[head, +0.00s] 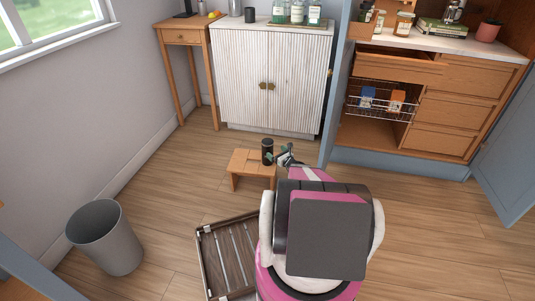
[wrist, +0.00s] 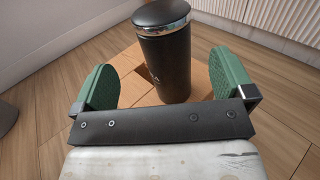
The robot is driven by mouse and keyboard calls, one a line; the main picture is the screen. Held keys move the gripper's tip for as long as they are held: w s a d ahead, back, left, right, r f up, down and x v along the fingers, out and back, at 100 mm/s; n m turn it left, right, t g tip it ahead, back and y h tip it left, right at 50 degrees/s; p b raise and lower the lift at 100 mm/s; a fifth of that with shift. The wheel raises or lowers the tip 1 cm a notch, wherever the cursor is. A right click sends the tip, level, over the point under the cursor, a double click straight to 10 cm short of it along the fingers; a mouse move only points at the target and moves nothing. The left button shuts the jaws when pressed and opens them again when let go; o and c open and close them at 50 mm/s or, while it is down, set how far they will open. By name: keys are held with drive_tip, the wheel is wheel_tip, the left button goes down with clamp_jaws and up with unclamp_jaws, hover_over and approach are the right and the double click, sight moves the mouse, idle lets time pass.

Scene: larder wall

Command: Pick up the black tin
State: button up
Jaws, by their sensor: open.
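The black tin (head: 267,147) stands upright on a small wooden stool (head: 240,164) in the head view. In the wrist view the black tin (wrist: 167,62) has a black lid with a shiny silver band beneath it. My gripper (wrist: 165,80) is open, with green pads to the left and right of the tin. The tin stands at or just beyond the gap between the pads, with space showing on both sides. In the head view my gripper (head: 277,157) is small, close to the tin on its right side, and partly hidden by my arm.
A grey bin (head: 104,237) stands at left, and a slatted wooden rack (head: 224,257) lies on the floor beside my base. A white ribbed cabinet (head: 240,80) stands behind the stool. An open wooden larder unit (head: 455,123) is at right. Floor left of the stool is clear.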

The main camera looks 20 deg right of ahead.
sight(267, 144)
drive_tip(key=x, duration=0.9)
drive_tip(key=shift+w+d+f, duration=0.1)
drive_tip(key=shift+d+f, duration=0.05)
drive_tip(key=shift+d, duration=0.1)
drive_tip(key=c, duration=1.5)
